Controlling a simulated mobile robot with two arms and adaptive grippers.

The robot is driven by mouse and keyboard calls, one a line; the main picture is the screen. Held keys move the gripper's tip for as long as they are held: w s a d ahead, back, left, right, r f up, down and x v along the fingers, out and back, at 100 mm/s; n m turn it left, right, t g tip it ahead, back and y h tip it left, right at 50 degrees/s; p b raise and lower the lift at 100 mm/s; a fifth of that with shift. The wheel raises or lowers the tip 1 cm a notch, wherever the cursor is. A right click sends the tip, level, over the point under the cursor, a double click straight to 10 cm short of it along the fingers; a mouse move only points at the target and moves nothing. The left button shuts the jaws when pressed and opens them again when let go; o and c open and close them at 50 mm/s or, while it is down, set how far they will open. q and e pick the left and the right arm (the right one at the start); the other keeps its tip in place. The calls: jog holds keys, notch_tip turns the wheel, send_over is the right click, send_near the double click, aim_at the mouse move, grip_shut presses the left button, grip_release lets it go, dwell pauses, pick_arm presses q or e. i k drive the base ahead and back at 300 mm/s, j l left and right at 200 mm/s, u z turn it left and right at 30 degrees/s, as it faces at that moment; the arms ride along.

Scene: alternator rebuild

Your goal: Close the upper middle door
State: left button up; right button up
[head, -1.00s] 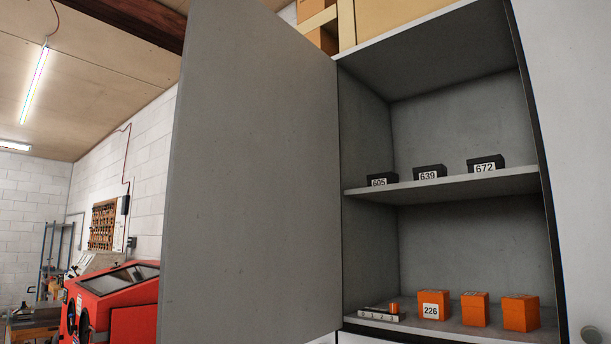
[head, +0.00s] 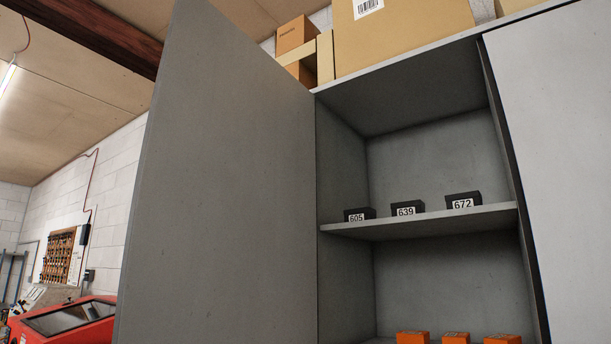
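The upper middle door (head: 225,190) is a flat grey panel. It stands wide open, hinged at the left side of the cabinet opening and swung out toward me. The open cabinet compartment (head: 425,160) shows a grey inside with one shelf (head: 425,224). Three dark boxes labelled 605 (head: 359,215), 639 (head: 407,209) and 672 (head: 463,201) sit on the shelf. Tops of orange boxes (head: 455,338) show at the bottom edge. Neither of my grippers is in view.
A closed light grey door (head: 570,140) is to the right of the opening. Cardboard boxes (head: 400,35) sit on top of the cabinet. A red machine (head: 70,325) stands at the lower left, with a pegboard (head: 60,257) on the white block wall behind it.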

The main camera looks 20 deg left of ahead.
aim_at(220, 247)
jog(key=j+z, duration=0.45)
jog(key=j, duration=0.4)
jog(key=j+z, duration=0.5)
jog(key=j, duration=0.4)
jog(key=k+j, duration=0.1)
jog(key=j, duration=0.8)
jog(key=k+j, duration=0.15)
jog(key=j, duration=0.75)
jog(key=k+z, duration=0.05)
